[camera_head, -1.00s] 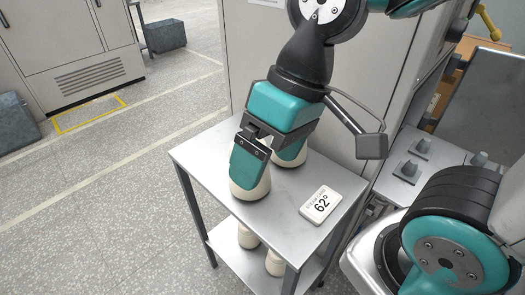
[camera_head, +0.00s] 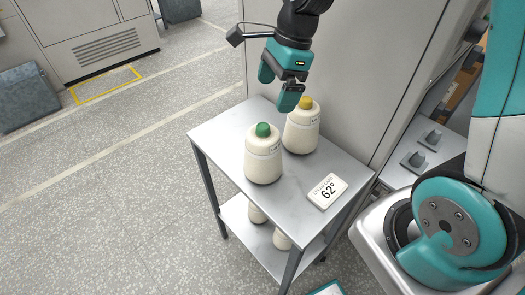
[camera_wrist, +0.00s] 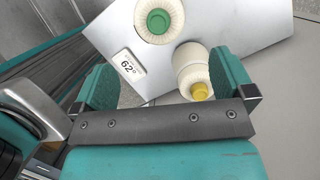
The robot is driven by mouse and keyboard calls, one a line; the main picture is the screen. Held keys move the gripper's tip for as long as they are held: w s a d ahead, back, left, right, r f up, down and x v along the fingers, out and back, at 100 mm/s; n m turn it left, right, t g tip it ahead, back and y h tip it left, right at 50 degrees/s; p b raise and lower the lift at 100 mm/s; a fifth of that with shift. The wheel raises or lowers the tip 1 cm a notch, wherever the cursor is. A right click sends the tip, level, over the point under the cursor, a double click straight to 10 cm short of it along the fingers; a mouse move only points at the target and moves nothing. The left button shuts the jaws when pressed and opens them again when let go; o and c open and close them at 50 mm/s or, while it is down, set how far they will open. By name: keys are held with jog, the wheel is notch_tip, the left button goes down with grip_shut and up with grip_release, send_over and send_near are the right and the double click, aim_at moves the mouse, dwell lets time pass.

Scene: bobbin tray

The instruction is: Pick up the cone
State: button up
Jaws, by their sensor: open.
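Two cream cones stand upright on the small metal table. The green-topped cone (camera_head: 264,163) is nearer in the head view, and the yellow-topped cone (camera_head: 301,132) stands behind it to the right. My gripper (camera_head: 278,88) is open and empty, above the table's back edge, with its lower finger close to the yellow top in the picture. In the wrist view, the yellow-topped cone (camera_wrist: 189,62) shows beside the right finger, partly hidden by it. The green-topped cone (camera_wrist: 158,20) is at the upper middle, beyond the finger gap (camera_wrist: 168,80).
The table (camera_head: 223,134) also carries a white display reading 62° (camera_head: 327,192). More cream cones (camera_head: 281,239) stand on the lower shelf. A grey cabinet wall (camera_head: 375,90) rises directly behind the table.

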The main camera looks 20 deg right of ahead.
aim_at(263, 125)
jog(key=x, duration=0.7)
jog(key=shift+p+x, duration=0.85)
jog(key=shift+x, duration=1.8)
jog(key=shift+s+a+r, duration=0.1)
jog(key=shift+a, duration=0.05)
jog(key=c, duration=1.2)
jog(key=shift+r, duration=0.1)
notch_tip(263, 125, up, 20)
jog(key=shift+b, duration=0.4)
